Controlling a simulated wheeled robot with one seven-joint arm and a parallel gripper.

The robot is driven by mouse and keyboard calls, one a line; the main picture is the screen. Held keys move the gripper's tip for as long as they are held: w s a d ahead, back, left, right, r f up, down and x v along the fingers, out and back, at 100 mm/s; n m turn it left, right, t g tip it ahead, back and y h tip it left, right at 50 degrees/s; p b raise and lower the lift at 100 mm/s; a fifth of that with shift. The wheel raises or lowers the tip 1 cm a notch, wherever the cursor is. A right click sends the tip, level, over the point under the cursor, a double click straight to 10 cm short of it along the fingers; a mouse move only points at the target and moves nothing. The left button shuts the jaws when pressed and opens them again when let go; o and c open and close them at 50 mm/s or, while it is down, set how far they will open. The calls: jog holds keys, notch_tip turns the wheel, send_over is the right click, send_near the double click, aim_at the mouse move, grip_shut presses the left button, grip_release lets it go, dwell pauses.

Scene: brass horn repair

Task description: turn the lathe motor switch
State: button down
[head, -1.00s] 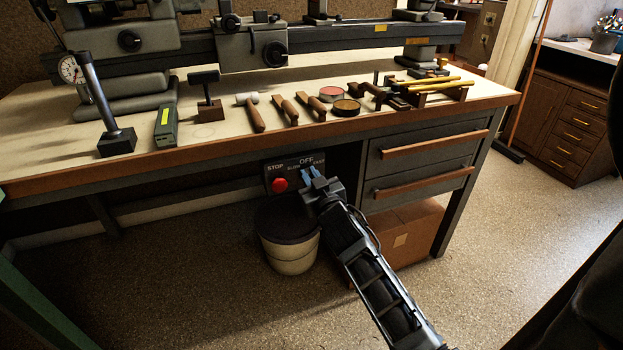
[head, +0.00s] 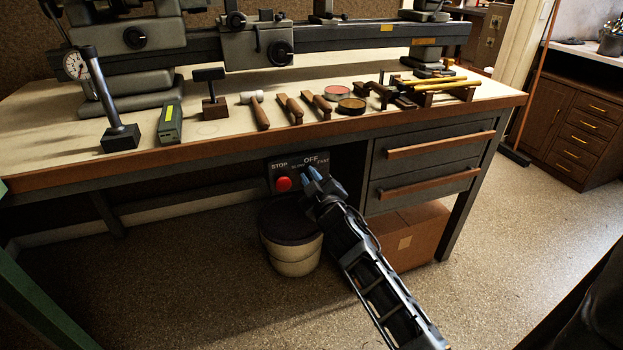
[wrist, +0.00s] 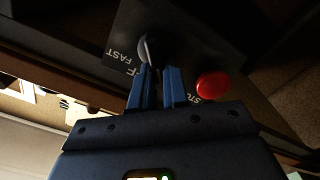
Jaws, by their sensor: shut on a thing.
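The lathe motor switch is a dark knob with a pale edge (wrist: 147,48), on a black control panel (wrist: 190,30) in the wrist view. FAST and part of OFF are lettered beside it. My gripper (wrist: 158,72) has its two blue fingers at the knob, shut on it; the finger tips hide its near end. In the head view the panel (head: 278,166) hangs under the bench front, marked STOP, SLOW, OFF and FAST, with my gripper (head: 312,174) in front of the switch and hiding it. I cannot tell which mark the knob points to.
A red stop button (head: 284,184) sits close to the left of my fingers; it also shows in the wrist view (wrist: 213,85). A bin (head: 291,262) stands below the panel. Drawers (head: 430,165) and a cardboard box (head: 415,240) are at right. Tools lie on the bench (head: 225,130).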

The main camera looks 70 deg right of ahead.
dwell(0.3)
jog(key=c, duration=1.1)
grip_release()
jog(key=b+v, duration=0.2)
jog(key=v, duration=0.6)
